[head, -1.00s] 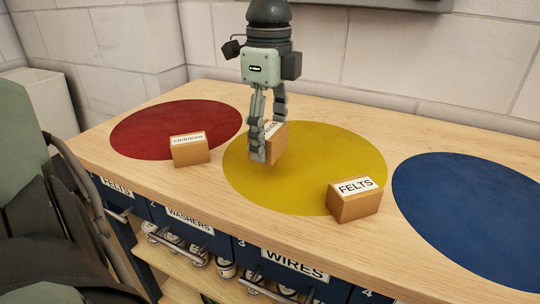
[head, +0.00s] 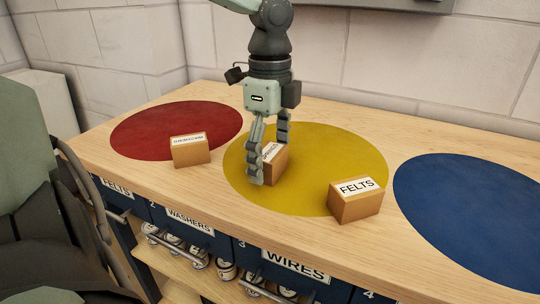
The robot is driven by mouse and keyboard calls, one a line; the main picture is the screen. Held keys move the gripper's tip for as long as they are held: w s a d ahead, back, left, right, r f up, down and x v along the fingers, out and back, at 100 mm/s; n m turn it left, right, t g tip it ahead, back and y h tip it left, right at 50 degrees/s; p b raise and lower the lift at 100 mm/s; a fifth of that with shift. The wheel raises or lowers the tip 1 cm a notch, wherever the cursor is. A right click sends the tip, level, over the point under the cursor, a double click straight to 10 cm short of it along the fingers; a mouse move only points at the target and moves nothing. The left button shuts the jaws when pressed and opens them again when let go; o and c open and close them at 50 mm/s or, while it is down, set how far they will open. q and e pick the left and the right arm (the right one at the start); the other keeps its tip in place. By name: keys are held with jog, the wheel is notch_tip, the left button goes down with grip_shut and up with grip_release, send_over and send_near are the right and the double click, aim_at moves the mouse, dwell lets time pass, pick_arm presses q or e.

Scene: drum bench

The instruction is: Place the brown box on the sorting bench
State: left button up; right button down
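My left gripper (head: 269,160) points down over the yellow disc on the sorting bench. It is shut on a small brown box (head: 277,168) with a white label, with one finger on its near left side and the other behind it. The label is partly hidden by the fingers. The box is on or just above the yellow disc (head: 330,155); I cannot tell whether it touches. The wooden sorting bench (head: 210,185) runs across the view. My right gripper is not in view.
A brown box (head: 190,151) stands at the red disc's (head: 170,122) front edge. A box labelled FELTS (head: 355,201) stands at the yellow disc's front right edge. The blue disc (head: 475,215) is empty. Labelled blue drawers and a shelf of cans lie below the bench top.

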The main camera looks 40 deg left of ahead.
aim_at(270, 151)
pick_arm(q)
jog(key=shift+r, duration=0.4)
notch_tip(270, 151, up, 12)
jog(key=p, duration=0.1)
jog(key=shift+f, duration=0.25)
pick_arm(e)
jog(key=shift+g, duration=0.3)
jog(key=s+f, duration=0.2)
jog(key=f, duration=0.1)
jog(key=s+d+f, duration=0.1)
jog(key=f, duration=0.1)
pick_arm(q)
jog(key=shift+c, duration=0.6)
